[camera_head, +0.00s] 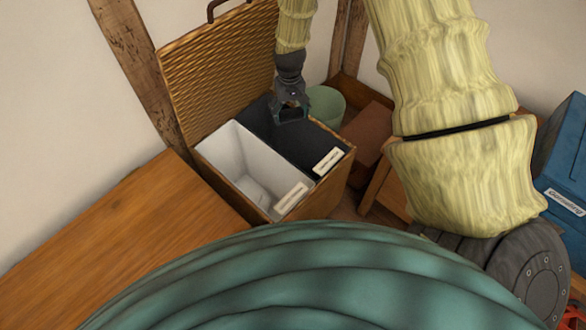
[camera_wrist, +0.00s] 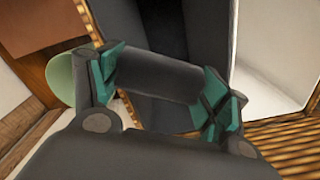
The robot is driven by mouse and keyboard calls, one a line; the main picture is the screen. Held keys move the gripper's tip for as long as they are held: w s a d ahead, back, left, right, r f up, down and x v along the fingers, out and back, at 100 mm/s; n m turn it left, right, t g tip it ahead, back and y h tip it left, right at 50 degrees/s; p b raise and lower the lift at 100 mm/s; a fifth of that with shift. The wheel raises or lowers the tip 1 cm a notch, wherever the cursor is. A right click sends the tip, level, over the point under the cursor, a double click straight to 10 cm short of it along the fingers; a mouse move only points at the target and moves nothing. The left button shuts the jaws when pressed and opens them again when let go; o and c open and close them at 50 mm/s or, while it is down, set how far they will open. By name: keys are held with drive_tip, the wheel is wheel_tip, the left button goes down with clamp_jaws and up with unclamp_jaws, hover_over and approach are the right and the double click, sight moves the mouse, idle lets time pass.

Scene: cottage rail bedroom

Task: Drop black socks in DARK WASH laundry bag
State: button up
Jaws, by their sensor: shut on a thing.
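My gripper (camera_head: 290,112) is above the dark laundry bag (camera_head: 306,142), the right-hand compartment of the open wicker hamper (camera_head: 336,178). In the wrist view, my gripper (camera_wrist: 164,88) is shut on the rolled black socks (camera_wrist: 156,75), held between its teal fingertips. The socks are hard to make out in the head view. The dark bag's inside (camera_wrist: 165,25) shows beyond them in the wrist view. A label (camera_head: 328,162) hangs at its front rim; its writing is too small to read. The bag's bottom is hidden.
A white-lined compartment (camera_head: 232,152) with its own label (camera_head: 291,198) lies left of the dark one. The raised wicker lid (camera_head: 215,75) stands behind. A green bin (camera_head: 328,103) is right of the hamper. A wooden top (camera_head: 120,225) is at left, and a blue labelled box (camera_head: 568,155) at right.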

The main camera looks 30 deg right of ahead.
drive_tip(key=o, duration=1.1)
drive_tip(key=shift+c, duration=0.2)
wheel_tip(320, 180, up, 12)
drive_tip(key=shift+r, duration=0.1)
idle(0.5)
